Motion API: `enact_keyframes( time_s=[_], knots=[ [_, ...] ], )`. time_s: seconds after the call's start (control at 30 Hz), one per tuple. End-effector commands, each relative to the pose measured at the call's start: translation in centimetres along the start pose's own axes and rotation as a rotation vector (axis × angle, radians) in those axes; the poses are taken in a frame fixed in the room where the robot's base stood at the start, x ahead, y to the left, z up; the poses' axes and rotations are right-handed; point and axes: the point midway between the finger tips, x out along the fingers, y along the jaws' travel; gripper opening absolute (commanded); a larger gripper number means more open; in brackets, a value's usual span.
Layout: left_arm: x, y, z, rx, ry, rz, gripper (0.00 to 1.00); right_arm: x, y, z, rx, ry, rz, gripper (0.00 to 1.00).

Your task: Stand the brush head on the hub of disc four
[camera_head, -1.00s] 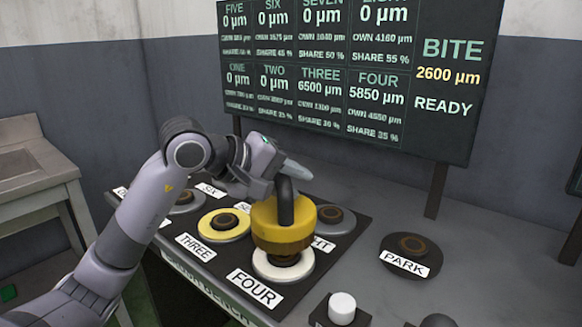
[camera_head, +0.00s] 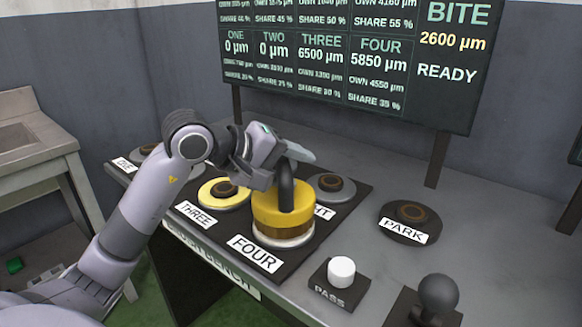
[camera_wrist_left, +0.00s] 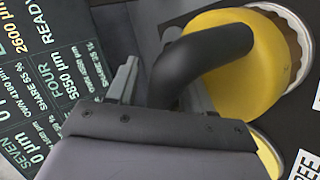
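The brush head (camera_head: 283,207) is a yellow drum with a brown bristle band below and a black arched handle on top. It is upright over disc four (camera_head: 262,240), behind the FOUR label, with its bristles down at the pale disc. The hub is hidden beneath it. My left gripper (camera_head: 289,160) is at the handle. In the left wrist view the brush head (camera_wrist_left: 255,65) shows its handle between the two fingers (camera_wrist_left: 160,88), with a gap on one side, so the fingers look open around it. My right gripper is not in view.
Yellow disc three (camera_head: 222,193) is left of the brush; a grey disc (camera_head: 331,187) is behind right. The dark PARK pad (camera_head: 410,218) is empty. A white PASS button (camera_head: 341,270) and a black ball knob (camera_head: 438,294) are in front. The screen (camera_head: 380,70) stands behind.

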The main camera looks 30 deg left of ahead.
Motion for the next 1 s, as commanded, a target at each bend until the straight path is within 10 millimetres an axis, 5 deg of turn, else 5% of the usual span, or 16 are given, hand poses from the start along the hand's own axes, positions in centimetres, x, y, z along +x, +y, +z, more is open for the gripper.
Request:
enact_keyframes(
  time_s=[0.53, 1.0],
  knots=[
    [-0.4, -0.1, -0.1, -0.001, -0.002, -0.015, 0.57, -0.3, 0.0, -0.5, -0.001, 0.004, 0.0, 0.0],
    [-9.2, 0.0, -0.1, 0.002, 0.002, -0.011, 0.57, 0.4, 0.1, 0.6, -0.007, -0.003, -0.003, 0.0]
  ],
)
